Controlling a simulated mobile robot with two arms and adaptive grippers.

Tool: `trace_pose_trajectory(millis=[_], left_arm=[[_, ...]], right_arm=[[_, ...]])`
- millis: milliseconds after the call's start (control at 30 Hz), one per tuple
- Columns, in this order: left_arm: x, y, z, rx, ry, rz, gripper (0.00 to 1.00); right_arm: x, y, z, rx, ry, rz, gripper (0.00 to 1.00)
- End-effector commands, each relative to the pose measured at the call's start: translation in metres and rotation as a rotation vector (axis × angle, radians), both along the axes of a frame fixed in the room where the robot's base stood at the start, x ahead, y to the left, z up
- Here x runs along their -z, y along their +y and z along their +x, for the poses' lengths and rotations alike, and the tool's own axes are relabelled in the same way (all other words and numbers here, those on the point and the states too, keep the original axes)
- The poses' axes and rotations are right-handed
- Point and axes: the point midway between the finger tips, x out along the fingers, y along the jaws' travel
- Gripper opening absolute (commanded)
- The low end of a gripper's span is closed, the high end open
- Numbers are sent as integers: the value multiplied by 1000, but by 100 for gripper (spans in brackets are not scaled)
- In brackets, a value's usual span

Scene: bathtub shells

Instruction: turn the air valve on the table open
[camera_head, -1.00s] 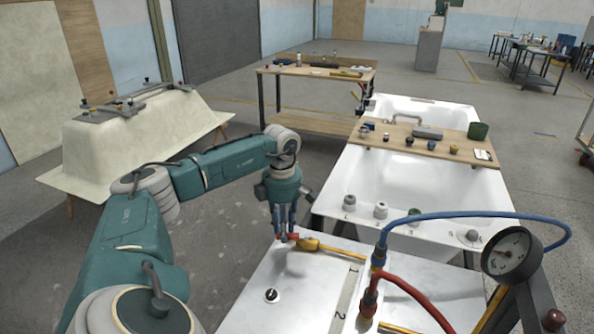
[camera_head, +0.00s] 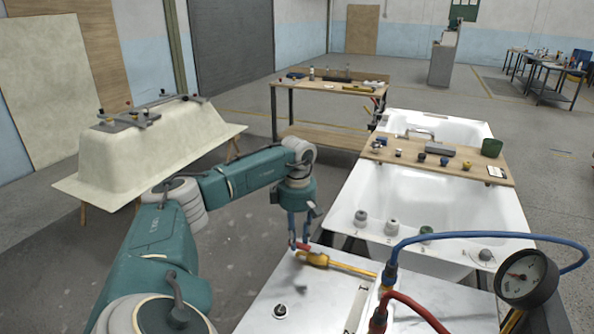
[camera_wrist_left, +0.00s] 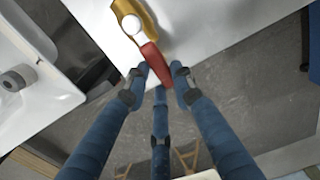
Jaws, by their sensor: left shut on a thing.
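The air valve (camera_head: 318,260) has a yellow brass body and lies near the far left edge of the white table (camera_head: 330,290), in line with a yellow pipe. Its short red handle (camera_head: 303,247) points up and left from the body. My left gripper (camera_head: 297,246) reaches down from above, with its blue fingers shut on the red handle. In the left wrist view, the handle (camera_wrist_left: 152,65) sits between the fingertips (camera_wrist_left: 163,76), and the brass body (camera_wrist_left: 135,20) is above it. The fingers partly hide the handle in the head view. My right gripper is not in view.
A blue hose (camera_head: 480,236), a red hose (camera_head: 412,302) and a pressure gauge (camera_head: 526,277) stand at the right of the table. A black knob (camera_head: 280,311) is at the near left. White bathtub shells (camera_head: 410,200) with a wooden board (camera_head: 470,169) lie behind.

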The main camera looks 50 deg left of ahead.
Motion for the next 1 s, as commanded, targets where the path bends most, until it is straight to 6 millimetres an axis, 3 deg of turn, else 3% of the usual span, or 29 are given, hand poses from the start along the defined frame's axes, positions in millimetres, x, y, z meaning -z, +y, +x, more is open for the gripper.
trace_pose_trajectory(millis=[200,233,333,700,867,1000], left_arm=[[-2,1,1,5,-5,5,0],[-2,1,1,5,-5,5,26],[-2,1,1,4,-5,5,44],[-6,0,1,3,-4,2,44],[-31,1,2,3,-8,2,44],[-62,1,2,3,-9,3,44]], right_arm=[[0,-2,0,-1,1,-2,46],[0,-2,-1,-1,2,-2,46],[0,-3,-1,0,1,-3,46],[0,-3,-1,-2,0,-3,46],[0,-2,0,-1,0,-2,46],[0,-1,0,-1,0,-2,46]])
